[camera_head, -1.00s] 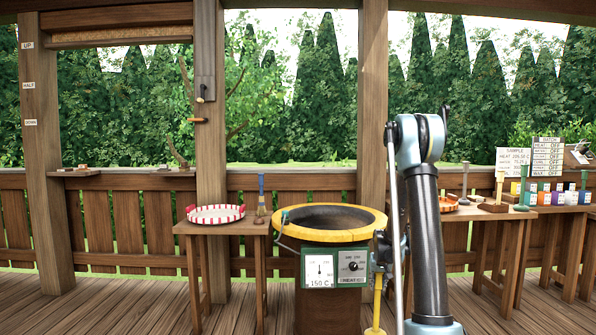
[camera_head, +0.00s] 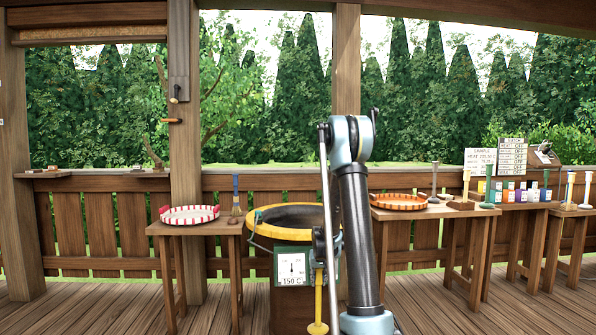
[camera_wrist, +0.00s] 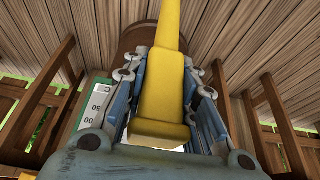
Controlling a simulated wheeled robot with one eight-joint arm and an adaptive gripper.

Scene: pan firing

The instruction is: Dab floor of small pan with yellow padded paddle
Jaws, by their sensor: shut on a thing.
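My gripper (camera_wrist: 165,100) is shut on the yellow padded paddle (camera_wrist: 162,85), which runs away from the jaws in the wrist view. In the head view the paddle (camera_head: 318,290) hangs upright, its wide yellow end low near the floor, in front of the heater. The shallow round pans are a red-and-white striped one (camera_head: 190,207) on the left table and an orange striped one (camera_head: 399,195) on the right table. I cannot tell which is the small pan. The paddle is apart from both.
A round heater with a yellow rim (camera_head: 268,233) and a 150 C dial stands between the tables, partly behind my arm. A blue brush (camera_head: 236,195) stands on the left table. Coloured bottles (camera_head: 520,191) and handled tools stand at the right. The foreground floor is open.

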